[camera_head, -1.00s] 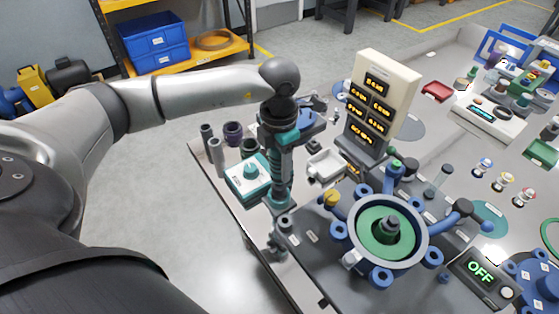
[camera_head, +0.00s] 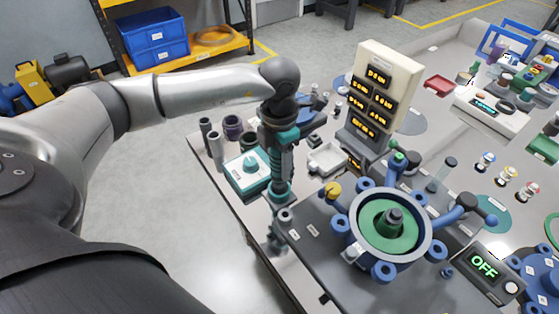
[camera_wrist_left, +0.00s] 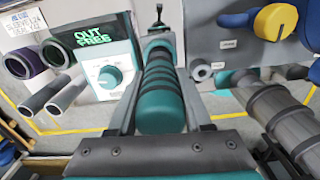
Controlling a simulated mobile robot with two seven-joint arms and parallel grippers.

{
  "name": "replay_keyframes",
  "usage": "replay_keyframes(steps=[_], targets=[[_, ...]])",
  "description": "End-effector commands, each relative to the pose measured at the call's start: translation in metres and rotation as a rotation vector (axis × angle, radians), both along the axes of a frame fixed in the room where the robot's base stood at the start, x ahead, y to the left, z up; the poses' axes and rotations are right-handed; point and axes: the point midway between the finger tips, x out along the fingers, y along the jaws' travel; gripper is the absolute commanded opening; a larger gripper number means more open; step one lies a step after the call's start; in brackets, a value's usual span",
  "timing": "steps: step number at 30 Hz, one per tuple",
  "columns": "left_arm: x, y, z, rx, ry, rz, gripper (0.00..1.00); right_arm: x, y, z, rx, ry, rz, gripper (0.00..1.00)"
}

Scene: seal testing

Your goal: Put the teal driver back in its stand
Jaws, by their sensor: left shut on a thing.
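My left gripper (camera_head: 281,188) is shut on the teal driver and holds it beside the left edge of the table. In the left wrist view the driver (camera_wrist_left: 160,105) lies between the two fingers, its teal handle banded with dark rings and its shaft pointing away. In the head view my wrist and fingers hide most of it. A grey ring-shaped holder (camera_head: 285,215) sits at the plate's edge just below the gripper. A similar grey ring (camera_wrist_left: 201,73) shows right of the driver, apart from its handle. I cannot tell for sure that it is the stand. My right gripper is not in view.
A teal-and-white dial box (camera_head: 246,173) stands close left of the gripper, with grey tubes (camera_head: 215,147) behind it. A round blue-and-green fixture (camera_head: 390,225) with knobs fills the plate to the right. A tall display panel (camera_head: 380,88) stands behind.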

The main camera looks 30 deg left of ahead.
Motion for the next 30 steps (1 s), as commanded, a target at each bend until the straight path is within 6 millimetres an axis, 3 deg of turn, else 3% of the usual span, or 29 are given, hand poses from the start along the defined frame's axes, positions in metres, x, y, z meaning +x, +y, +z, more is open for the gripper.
replay_keyframes(steps=[1, 10, 20, 30], targets=[[0.001, 0.000, 0.000, -0.001, -0.003, 0.000, 0.52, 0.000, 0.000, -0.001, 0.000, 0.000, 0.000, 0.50], [0.000, 0.000, 0.000, -0.001, -0.002, 0.000, 0.85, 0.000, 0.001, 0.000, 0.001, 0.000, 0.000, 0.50], [0.000, 0.000, 0.001, 0.001, 0.002, 0.000, 0.85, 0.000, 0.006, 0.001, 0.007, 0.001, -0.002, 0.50], [0.000, 0.000, 0.022, 0.001, 0.000, 0.001, 0.85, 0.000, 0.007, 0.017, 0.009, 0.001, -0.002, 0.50]])
